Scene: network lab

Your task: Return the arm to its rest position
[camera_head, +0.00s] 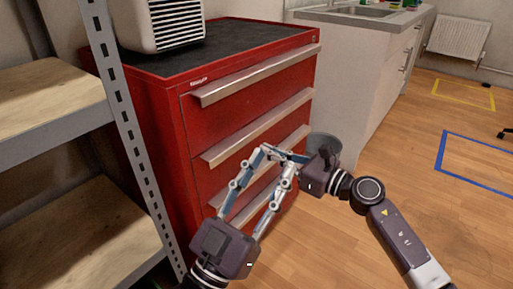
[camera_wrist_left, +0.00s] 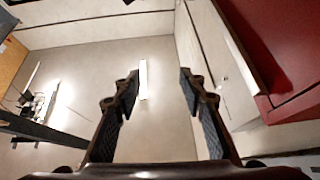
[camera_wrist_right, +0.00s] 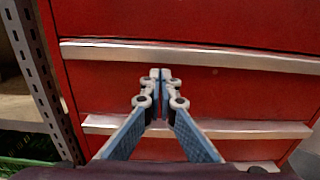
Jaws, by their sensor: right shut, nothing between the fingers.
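My left gripper (camera_head: 272,163) comes in from the bottom of the head view, beside the red drawer cabinet. Its two fingers stand apart with nothing between them. The left wrist view also shows the left gripper (camera_wrist_left: 158,80) open and empty, facing the ceiling. My right gripper (camera_wrist_right: 160,74) is shut and empty, with its fingertips together, pointing at the cabinet's drawer fronts. In the head view, its arm comes in from the lower right. Its fingers overlap the left fingertips there, and I cannot tell whether they touch.
The red cabinet (camera_head: 160,120) has shut drawers with long metal handles and a white appliance (camera_head: 165,22) on top. A metal shelf rack (camera_head: 120,110) stands at left. A grey bin (camera_head: 326,142) is behind the right gripper.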

